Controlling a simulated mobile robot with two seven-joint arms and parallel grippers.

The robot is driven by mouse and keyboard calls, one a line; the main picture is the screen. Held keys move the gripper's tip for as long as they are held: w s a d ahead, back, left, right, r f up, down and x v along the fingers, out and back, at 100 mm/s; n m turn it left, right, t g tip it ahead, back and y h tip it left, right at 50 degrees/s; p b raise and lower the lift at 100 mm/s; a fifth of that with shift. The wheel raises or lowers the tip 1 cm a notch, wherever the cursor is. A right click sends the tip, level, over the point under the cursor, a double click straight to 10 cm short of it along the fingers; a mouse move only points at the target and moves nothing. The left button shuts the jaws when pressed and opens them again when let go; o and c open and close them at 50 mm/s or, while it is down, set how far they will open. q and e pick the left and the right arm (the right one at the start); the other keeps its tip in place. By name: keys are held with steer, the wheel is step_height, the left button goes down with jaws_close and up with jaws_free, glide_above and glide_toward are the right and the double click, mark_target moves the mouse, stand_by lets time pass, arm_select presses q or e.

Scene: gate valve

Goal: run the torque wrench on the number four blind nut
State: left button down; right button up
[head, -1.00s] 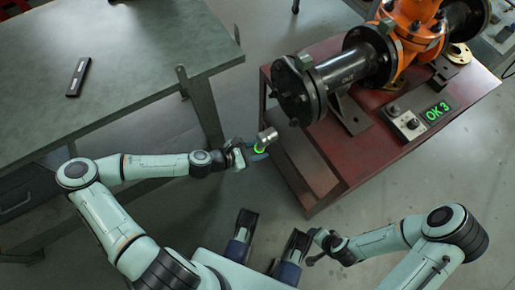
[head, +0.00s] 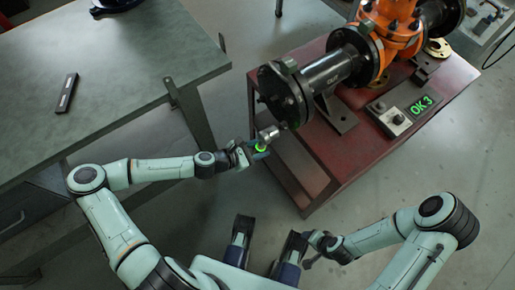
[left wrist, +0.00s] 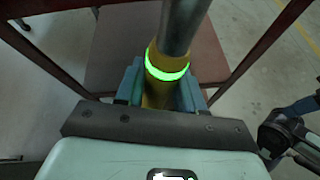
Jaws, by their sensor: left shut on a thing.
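My left gripper (head: 257,150) is shut on the torque wrench (head: 267,135), a grey metal tool with a glowing green ring. In the left wrist view the wrench (left wrist: 165,85) stands between the fingers, its yellow body and green ring showing and its grey shaft pointing away. In the head view its grey end is close to the lower edge of the black blind flange (head: 284,97); I cannot tell whether they touch. The flange carries several nuts around its rim; the number four nut cannot be picked out.
The flange is on a black pipe of the orange valve (head: 390,38), on a dark red stand (head: 345,165). A control box with a green display (head: 421,105) reads "OK 3". A grey-green bench (head: 130,75) at left bears a dark bar (head: 67,93). Floor lies clear at right.

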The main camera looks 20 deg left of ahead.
arm_select(q)
steer(key=shift+w+d+r, duration=0.1)
steer(key=shift+r, duration=0.05)
steer(key=shift+w+d+p, duration=0.3)
steer(key=shift+w+d, duration=0.65)
steer(key=shift+w, duration=0.25)
steer(key=shift+w+d+r+p, duration=0.1)
steer(key=shift+w+d+p, duration=0.35)
steer(key=shift+p, duration=0.45)
stand_by(2.5)
steer(key=shift+s+a+p, duration=0.1)
steer(key=shift+a+p, duration=0.1)
steer(key=shift+p, duration=0.2)
stand_by(0.5)
stand_by(0.4)
